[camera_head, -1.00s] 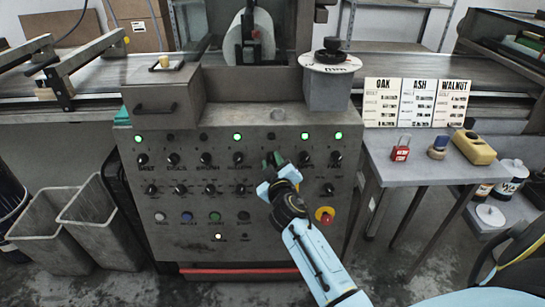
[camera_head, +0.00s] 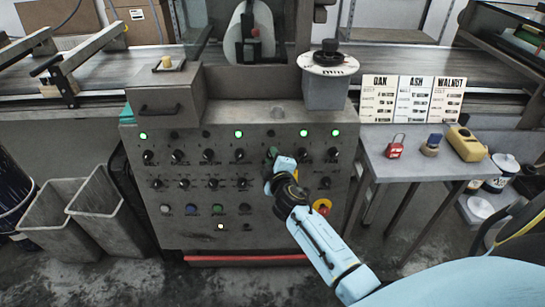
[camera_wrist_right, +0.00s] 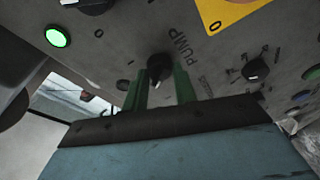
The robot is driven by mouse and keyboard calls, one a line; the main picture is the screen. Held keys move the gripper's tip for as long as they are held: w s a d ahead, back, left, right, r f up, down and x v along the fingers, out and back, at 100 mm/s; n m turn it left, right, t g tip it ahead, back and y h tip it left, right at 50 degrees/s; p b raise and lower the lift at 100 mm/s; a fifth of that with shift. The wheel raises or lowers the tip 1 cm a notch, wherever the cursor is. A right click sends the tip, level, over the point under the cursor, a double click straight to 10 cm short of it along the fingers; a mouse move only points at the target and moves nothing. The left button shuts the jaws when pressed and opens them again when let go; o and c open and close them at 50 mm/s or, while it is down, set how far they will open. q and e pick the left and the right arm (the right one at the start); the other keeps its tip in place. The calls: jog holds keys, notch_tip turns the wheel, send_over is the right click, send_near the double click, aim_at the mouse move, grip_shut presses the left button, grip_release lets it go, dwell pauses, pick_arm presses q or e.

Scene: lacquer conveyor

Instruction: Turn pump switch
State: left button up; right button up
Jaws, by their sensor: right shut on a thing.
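The pump switch (camera_wrist_right: 158,68) is a black rotary knob beside the printed word PUMP in the right wrist view. My right gripper (camera_wrist_right: 160,84) has its two green fingers on either side of this knob and is shut on it. In the head view my right gripper (camera_head: 272,154) reaches the grey control panel (camera_head: 240,187) from the lower right and hides the switch. The small lamp above that spot on the panel is dark. My left gripper is not in view.
Other black knobs (camera_head: 209,156) and several lit green lamps (camera_head: 238,133) surround the spot. A red emergency button (camera_head: 321,206) sits below right. A side table (camera_head: 405,170) with a red padlock (camera_head: 395,147) stands right. Grey bins (camera_head: 105,208) stand left.

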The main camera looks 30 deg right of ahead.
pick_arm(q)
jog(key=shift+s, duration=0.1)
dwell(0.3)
pick_arm(e)
jog(key=o, duration=1)
jog(key=shift+c, duration=0.2)
jog(key=shift+s, duration=0.1)
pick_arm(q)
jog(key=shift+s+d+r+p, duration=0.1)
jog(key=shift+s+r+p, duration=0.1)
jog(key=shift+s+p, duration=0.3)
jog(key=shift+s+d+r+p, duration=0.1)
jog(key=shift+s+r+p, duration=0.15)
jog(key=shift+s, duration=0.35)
pick_arm(e)
jog(key=v, duration=1.3)
jog(key=shift+s+r, duration=0.1)
